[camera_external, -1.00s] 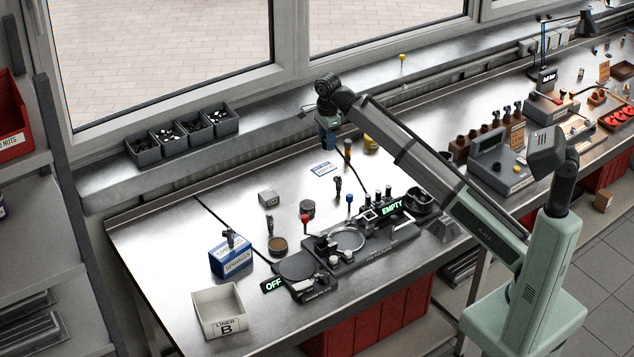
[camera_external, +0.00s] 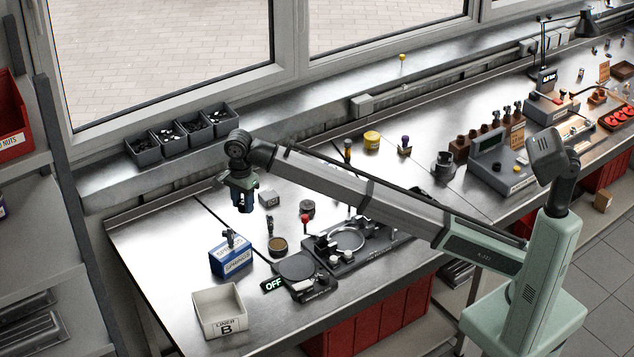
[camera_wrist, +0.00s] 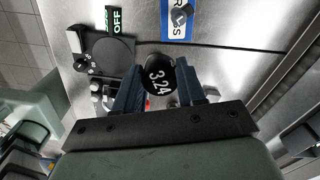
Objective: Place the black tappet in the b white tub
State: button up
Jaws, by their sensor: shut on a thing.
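My gripper (camera_external: 243,207) is in the air over the left part of the steel bench, behind the blue springs box. In the wrist view its fingers (camera_wrist: 158,92) are shut on the black tappet (camera_wrist: 157,74), a round dark piece marked 3.24. In the external view the tappet is too small and dark to tell from the fingers. The white tub labelled LINER B (camera_external: 219,310) stands at the bench's front left corner, in front of and left of my gripper. It looks empty.
The blue springs box (camera_external: 231,259) stands between my gripper and the tub. A round plate device with an OFF sign (camera_external: 297,268) and a ring fixture (camera_external: 347,241) are to the right. Grey bins (camera_external: 182,134) sit on the sill.

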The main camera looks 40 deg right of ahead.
jog(key=s+a+n, duration=0.3)
jog(key=s+a, duration=1.3)
jog(key=a, duration=0.3)
send_near(214, 328)
jog(key=shift+f, duration=3.2)
jog(key=shift+f, duration=0.15)
jog(key=o, duration=1.1)
jog(key=shift+c, duration=0.2)
notch_tip(214, 328, up, 12)
jog(key=shift+r, duration=0.2)
